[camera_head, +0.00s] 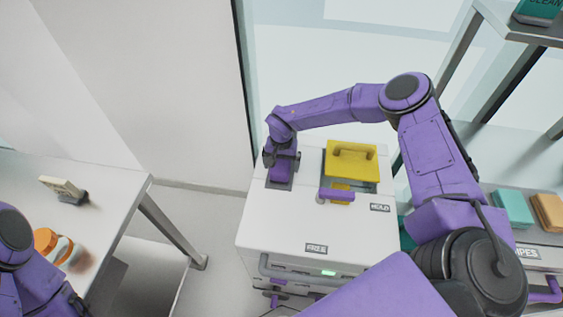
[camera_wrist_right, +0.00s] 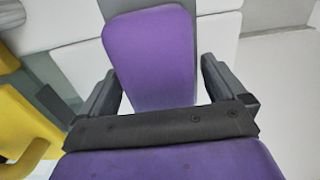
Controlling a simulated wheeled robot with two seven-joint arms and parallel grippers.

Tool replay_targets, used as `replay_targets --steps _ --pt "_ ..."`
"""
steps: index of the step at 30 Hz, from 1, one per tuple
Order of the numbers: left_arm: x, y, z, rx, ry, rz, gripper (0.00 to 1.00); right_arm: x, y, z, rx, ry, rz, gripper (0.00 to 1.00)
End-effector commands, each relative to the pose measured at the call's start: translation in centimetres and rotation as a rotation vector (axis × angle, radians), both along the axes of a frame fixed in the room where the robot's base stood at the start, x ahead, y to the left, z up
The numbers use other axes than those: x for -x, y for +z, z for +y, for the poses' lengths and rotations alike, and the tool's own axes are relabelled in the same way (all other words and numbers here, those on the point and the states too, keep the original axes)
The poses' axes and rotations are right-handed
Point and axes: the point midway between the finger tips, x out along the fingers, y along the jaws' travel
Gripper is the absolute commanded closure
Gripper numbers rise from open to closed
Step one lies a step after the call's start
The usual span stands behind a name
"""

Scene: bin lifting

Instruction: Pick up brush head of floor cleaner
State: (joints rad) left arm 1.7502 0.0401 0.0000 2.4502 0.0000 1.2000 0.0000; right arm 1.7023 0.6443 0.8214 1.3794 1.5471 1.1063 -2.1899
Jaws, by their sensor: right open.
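My right gripper (camera_head: 280,180) points down at the left side of the white cart top (camera_head: 285,215), left of a yellow handled box (camera_head: 351,160). In the right wrist view its two dark fingers (camera_wrist_right: 160,72) are apart. A purple rounded block shows between them; I cannot tell whether it is a separate thing or part of me. A beige and dark grey block (camera_head: 62,189) lies on the left table; it may be the brush head, but it is too small to be sure. My left arm shows at the lower left; its gripper is out of view.
The left table (camera_head: 115,185) also holds orange and white round items (camera_head: 50,243) beside a brown stain. A purple bar with a round end (camera_head: 335,195) lies in front of the yellow box. A shelf stands at right with teal (camera_head: 513,208) and tan (camera_head: 548,211) packs.

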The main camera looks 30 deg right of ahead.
Motion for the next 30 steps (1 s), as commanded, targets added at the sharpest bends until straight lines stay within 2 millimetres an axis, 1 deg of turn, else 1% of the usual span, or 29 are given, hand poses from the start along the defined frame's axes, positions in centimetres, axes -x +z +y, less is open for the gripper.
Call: replay_targets --steps 4,5,6,8,9,10,11,18,22,26,27,29,30 --pt "0.0 -0.1 0.0 0.0 0.0 0.0 0.49 0.0 0.0 0.0 -0.001 0.0 -0.001 0.02" --pt "0.0 -0.1 0.0 0.0 0.0 0.0 0.49 0.0 0.0 0.0 -0.001 0.0 -0.001 0.09" --pt "0.0 -0.1 0.0 0.0 0.0 0.0 0.49 0.0 0.0 0.0 -0.001 0.0 -0.001 0.22" --pt "0.0 -0.1 0.0 0.0 0.0 0.0 0.49 0.0 0.0 0.0 0.0 0.0 0.0 0.41" --pt "0.0 -0.1 0.0 0.0 0.0 0.0 0.49 0.0 0.0 0.0 -0.001 0.0 -0.001 0.54" --pt "0.0 -0.1 0.0 0.0 0.0 0.0 0.49 0.0 0.0 0.0 -0.001 0.0 -0.001 0.64" --pt "0.0 -0.1 0.0 0.0 0.0 0.0 0.49 0.0 0.0 0.0 -0.001 0.0 -0.001 0.66" --pt "0.0 -0.1 0.0 0.0 0.0 0.0 0.49 -0.1 0.1 0.0 0.0 0.0 -0.001 0.66" --pt "0.0 -0.7 0.0 0.0 0.0 0.0 0.49 -0.1 0.8 0.0 -0.001 0.0 -0.005 0.66" --pt "0.0 -2.2 0.0 0.0 0.0 0.0 0.49 -0.2 2.8 0.0 -0.002 0.001 -0.008 0.66" --pt "0.0 -2.0 0.0 0.0 0.0 0.0 0.49 0.5 4.0 0.3 -0.003 0.002 -0.005 0.66" --pt "0.0 -2.2 0.0 0.0 0.0 0.0 0.49 1.7 5.4 0.8 -0.004 0.004 -0.007 0.66" --pt "0.0 -2.4 0.0 0.0 0.0 0.0 0.49 2.4 6.4 1.1 -0.004 0.004 -0.007 0.66"
